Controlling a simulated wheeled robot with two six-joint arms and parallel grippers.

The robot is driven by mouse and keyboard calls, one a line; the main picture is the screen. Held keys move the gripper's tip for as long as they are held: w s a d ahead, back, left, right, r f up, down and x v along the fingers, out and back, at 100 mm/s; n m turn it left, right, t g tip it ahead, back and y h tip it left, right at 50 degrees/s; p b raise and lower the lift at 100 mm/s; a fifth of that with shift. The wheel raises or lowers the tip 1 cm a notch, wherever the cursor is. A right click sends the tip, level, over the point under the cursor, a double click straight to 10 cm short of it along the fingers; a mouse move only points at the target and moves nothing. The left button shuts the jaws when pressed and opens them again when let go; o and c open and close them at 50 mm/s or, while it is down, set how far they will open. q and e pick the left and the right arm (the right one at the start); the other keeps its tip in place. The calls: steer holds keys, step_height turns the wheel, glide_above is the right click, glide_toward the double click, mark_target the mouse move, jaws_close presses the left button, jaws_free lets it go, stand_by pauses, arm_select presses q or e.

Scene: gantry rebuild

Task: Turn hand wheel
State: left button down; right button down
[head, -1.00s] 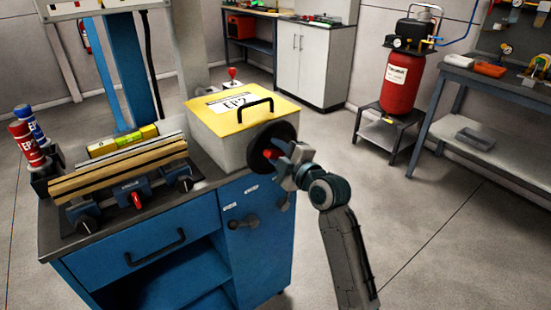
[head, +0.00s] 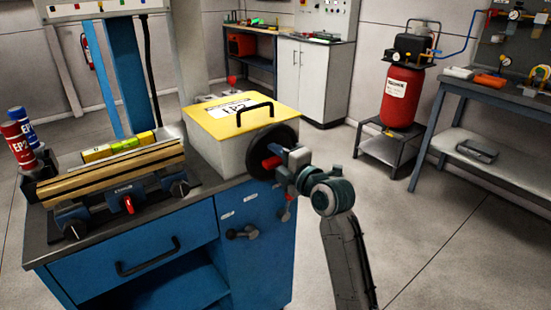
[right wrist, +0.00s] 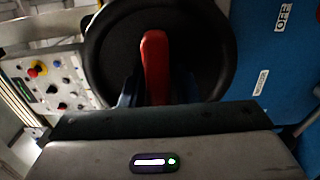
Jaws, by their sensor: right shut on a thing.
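The black hand wheel (head: 272,148) is on the right side of a cream box with a yellow lid (head: 243,112), on the blue cabinet. It also shows in the right wrist view (right wrist: 205,50), with a red handle (right wrist: 155,62) standing out from its face. In the head view the red handle (head: 271,163) is partly hidden by my gripper. My right gripper (head: 280,168) is at the wheel, shut on the red handle. In the right wrist view its fingertips (right wrist: 154,90) are on both sides of the handle. My left gripper is not in view.
The blue cabinet (head: 160,248) has a drawer handle and a lower lever (head: 243,232). A vise with wooden boards (head: 115,173) and red and blue cans stand on its left. A red compressor (head: 402,95) and a workbench (head: 490,95) stand right. Floor between is clear.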

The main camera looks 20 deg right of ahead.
steer(key=shift+f, duration=0.1)
steer(key=c, duration=1.4)
jaws_free()
steer(key=shift+o, duration=0.2)
